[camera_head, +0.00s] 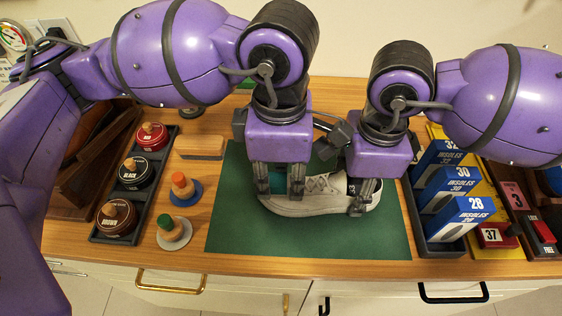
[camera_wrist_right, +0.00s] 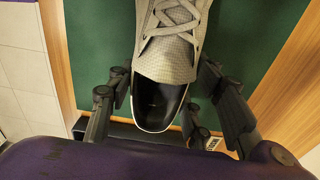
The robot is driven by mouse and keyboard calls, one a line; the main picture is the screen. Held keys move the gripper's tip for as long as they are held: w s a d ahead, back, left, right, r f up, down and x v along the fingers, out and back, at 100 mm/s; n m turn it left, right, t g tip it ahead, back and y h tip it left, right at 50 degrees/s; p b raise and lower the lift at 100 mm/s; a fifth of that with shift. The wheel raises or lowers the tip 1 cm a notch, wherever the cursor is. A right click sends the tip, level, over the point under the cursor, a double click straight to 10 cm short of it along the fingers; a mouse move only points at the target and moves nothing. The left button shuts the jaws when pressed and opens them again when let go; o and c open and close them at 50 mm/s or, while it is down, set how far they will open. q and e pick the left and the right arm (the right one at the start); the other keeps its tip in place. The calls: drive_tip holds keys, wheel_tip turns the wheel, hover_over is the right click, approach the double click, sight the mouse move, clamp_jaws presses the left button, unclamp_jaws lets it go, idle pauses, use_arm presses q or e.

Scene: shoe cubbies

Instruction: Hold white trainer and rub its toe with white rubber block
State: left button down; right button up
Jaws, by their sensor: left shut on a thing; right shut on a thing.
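The white trainer (camera_head: 318,203) lies on the green mat (camera_head: 300,238), its toe to the left and its heel to the right. My right gripper (camera_head: 362,195) is shut on the heel end. The right wrist view shows the trainer (camera_wrist_right: 170,60) between the fingers, with its laces and dark inside. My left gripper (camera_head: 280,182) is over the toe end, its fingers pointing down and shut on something. The white rubber block cannot be made out clearly; the fingers and the pale toe hide what is held. Whether it touches the toe cannot be told.
Insole boxes (camera_head: 462,215) and a red box (camera_head: 497,235) stand right. The mat's front part is clear.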

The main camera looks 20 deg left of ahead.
use_arm(q)
drive_tip(key=shift+s+d+f, duration=0.1)
drive_tip(key=shift+s+d, duration=0.15)
drive_tip(key=shift+s, duration=0.6)
drive_tip(key=shift+w+a, duration=0.25)
drive_tip(key=shift+w, duration=0.65)
drive_tip(key=shift+w+a, duration=0.3)
drive_tip(key=shift+w, duration=0.6)
drive_tip(key=shift+w+a, duration=0.25)
drive_tip(key=shift+w, duration=0.65)
wheel_tip(320, 180, up, 8)
drive_tip(key=shift+s, duration=0.1)
drive_tip(key=shift+f, duration=0.1)
use_arm(e)
drive_tip(key=o, duration=1.4)
drive_tip(key=shift+r, duration=0.1)
wheel_tip(320, 180, up, 7)
drive_tip(key=shift+r, duration=0.2)
